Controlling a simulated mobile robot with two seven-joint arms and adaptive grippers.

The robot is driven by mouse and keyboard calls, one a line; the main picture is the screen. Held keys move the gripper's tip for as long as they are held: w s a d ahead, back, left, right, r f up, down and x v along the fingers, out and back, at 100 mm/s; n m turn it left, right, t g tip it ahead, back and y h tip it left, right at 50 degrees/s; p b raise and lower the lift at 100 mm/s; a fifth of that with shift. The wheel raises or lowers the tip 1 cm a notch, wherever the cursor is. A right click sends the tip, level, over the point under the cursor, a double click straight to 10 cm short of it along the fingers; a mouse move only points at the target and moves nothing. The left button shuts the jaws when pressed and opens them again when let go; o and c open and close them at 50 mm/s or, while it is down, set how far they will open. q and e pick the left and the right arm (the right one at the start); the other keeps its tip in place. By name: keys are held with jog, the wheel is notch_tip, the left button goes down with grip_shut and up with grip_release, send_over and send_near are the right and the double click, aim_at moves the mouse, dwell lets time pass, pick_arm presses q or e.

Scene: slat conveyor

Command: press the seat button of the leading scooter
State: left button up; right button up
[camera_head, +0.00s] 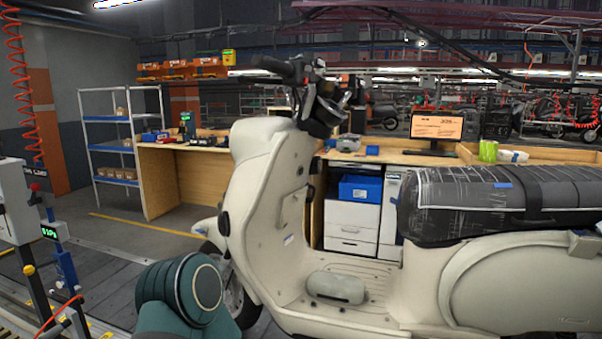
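A cream scooter (266,165) stands side-on across the middle and right, its handlebar and front wheel toward the left. Its long seat (480,205) has a dark, patterned cover with a strap around it and a small blue label. The rear body panel (510,285) below the seat runs out of the right edge of the picture. I cannot make out a seat button for certain. A teal link of mine shows at the bottom left, in front of the front wheel. Neither of my grippers is in view.
A grey control post (15,205) with a red button stands at the left edge. Behind the scooter are a wooden workbench (160,180), a monitor (436,126), and a white drawer unit (350,215) with a blue bin (361,188).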

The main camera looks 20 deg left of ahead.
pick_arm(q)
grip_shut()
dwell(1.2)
